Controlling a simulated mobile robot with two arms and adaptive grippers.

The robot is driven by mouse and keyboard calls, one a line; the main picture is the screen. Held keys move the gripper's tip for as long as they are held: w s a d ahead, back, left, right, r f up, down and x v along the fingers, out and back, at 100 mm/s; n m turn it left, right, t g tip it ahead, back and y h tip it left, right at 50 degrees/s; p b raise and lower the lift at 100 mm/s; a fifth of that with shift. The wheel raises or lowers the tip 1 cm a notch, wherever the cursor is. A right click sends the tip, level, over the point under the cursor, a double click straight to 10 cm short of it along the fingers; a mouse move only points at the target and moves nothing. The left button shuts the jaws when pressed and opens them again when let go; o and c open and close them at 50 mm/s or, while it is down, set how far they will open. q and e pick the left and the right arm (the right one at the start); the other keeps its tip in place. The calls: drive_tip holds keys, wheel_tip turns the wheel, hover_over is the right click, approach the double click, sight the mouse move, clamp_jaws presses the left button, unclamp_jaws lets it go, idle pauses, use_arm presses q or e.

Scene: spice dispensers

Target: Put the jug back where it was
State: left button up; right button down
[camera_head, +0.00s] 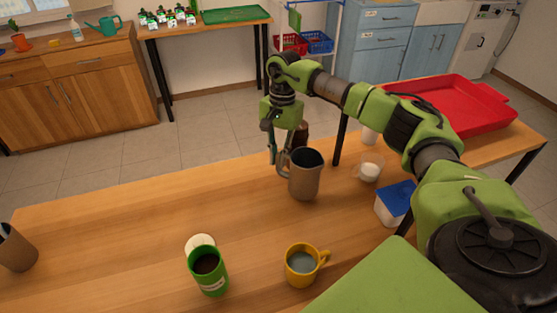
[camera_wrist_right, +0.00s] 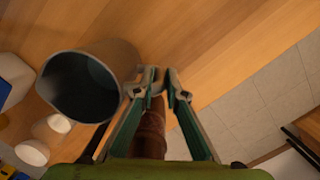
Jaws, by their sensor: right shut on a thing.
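The grey jug (camera_head: 306,178) stands upright near the far edge of the wooden table, its dark mouth facing up and its handle on the left. I cannot tell whether its base touches the table. My right gripper (camera_head: 278,154) reaches down at the handle and is shut on it. In the right wrist view the fingertips (camera_wrist_right: 164,82) close beside the jug (camera_wrist_right: 118,58), whose open mouth looks dark. My left gripper is not in view.
A brown object (camera_head: 301,133) is close behind the jug. A small cup with white contents (camera_head: 369,172) and a blue-lidded white tub (camera_head: 390,209) stand to its right. A green can (camera_head: 209,279) and yellow mug (camera_head: 297,279) are nearer. The table's left middle (camera_head: 110,225) is clear.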

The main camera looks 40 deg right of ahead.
drive_tip(key=shift+f+p, duration=0.3)
drive_tip(key=shift+f, duration=0.75)
drive_tip(key=shift+f+b, duration=0.15)
drive_tip(key=shift+b, duration=0.15)
drive_tip(key=c, duration=2)
unclamp_jaws()
drive_tip(key=shift+c, duration=0.2)
